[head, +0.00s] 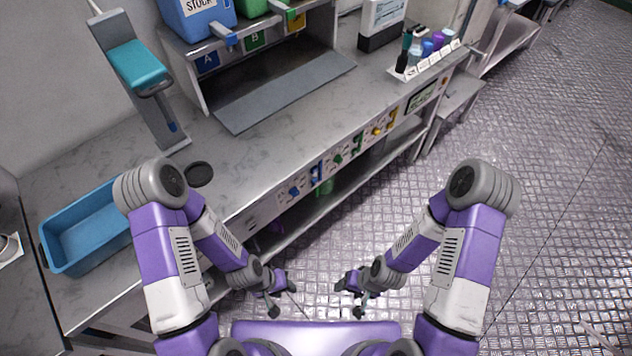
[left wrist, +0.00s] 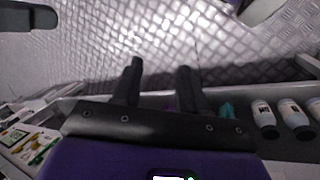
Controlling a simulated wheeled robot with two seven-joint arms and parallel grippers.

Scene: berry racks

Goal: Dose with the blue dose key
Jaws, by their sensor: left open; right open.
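A front panel (head: 264,214) on the bench carries small coloured parts in a row: blue (head: 293,191), a second blue one (head: 316,172), green (head: 338,158) and yellow (head: 378,131). A rack (head: 432,64) at the back right holds several small upright items, one of them blue (head: 427,48). I cannot tell which blue item is the dose key. My left gripper (head: 283,299) is open and empty, in front of the bench; its fingers also show in the left wrist view (left wrist: 160,72). My right gripper (head: 350,298) is open and empty to its right. Both are apart from the panel.
A blue tank (head: 198,20) marked STOCK stands above label A, beside a green one (head: 251,7) above B. A teal-topped stand (head: 138,64), a dark round disc (head: 199,174) and a blue tray (head: 85,228) are on the left. The floor (head: 540,190) right of the bench is clear.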

